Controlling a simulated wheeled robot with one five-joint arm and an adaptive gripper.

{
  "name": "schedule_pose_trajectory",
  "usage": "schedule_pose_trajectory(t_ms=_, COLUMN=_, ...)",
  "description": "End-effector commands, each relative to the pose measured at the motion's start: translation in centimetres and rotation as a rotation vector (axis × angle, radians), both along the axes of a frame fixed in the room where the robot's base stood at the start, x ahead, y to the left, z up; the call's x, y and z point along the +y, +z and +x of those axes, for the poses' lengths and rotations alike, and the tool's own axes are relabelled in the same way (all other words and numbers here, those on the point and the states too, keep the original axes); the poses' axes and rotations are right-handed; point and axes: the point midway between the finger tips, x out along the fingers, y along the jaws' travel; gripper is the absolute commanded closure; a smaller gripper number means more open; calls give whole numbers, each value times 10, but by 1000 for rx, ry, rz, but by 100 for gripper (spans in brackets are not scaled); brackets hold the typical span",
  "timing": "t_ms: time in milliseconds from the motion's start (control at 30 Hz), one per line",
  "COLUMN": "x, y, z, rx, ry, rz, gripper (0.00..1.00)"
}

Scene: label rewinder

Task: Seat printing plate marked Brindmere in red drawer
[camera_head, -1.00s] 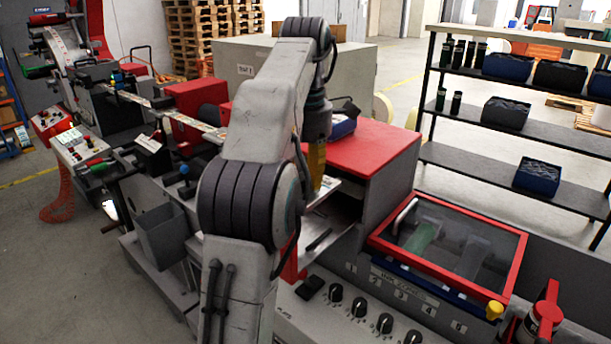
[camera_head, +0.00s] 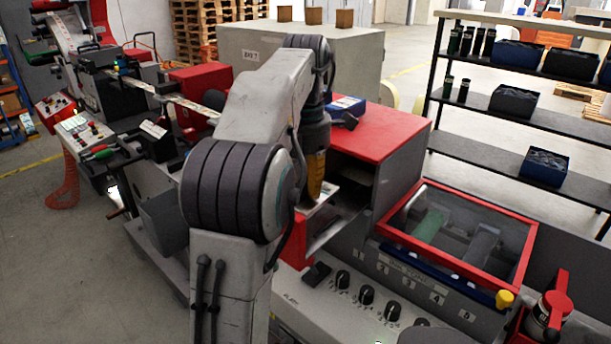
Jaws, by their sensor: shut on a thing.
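My gripper (camera_head: 311,203) points down at the open front of the red-topped cabinet (camera_head: 385,128), with its yellow-orange part showing. Its fingertips are small and partly dark here. It is shut on what looks like a thin pale plate (camera_head: 324,191), at the level of the pulled-out drawer. The red drawer (camera_head: 291,248) shows only as a strip of red front beside my arm and a grey inner surface. My arm hides much of it. No Brindmere marking can be read, and I cannot tell whether the plate touches the drawer.
A blue box with a dark item (camera_head: 347,106) lies on the red top. A red-framed glass lid (camera_head: 458,238) and a knob panel (camera_head: 350,300) stand to the right and front. A shelf rack (camera_head: 500,117) stands at the back right. Wooden blocks (camera_head: 314,16) sit on a grey cabinet.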

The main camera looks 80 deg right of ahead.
Motion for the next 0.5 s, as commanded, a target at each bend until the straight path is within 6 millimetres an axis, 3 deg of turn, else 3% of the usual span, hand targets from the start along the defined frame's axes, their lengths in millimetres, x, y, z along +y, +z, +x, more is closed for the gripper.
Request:
schedule_pose_trajectory(t_ms=100, x=0, y=-15, z=0, rx=0, ry=0, rz=0, gripper=100)
schedule_pose_trajectory(t_ms=500, x=0, y=-34, z=0, rx=0, ry=0, rz=0, gripper=100)
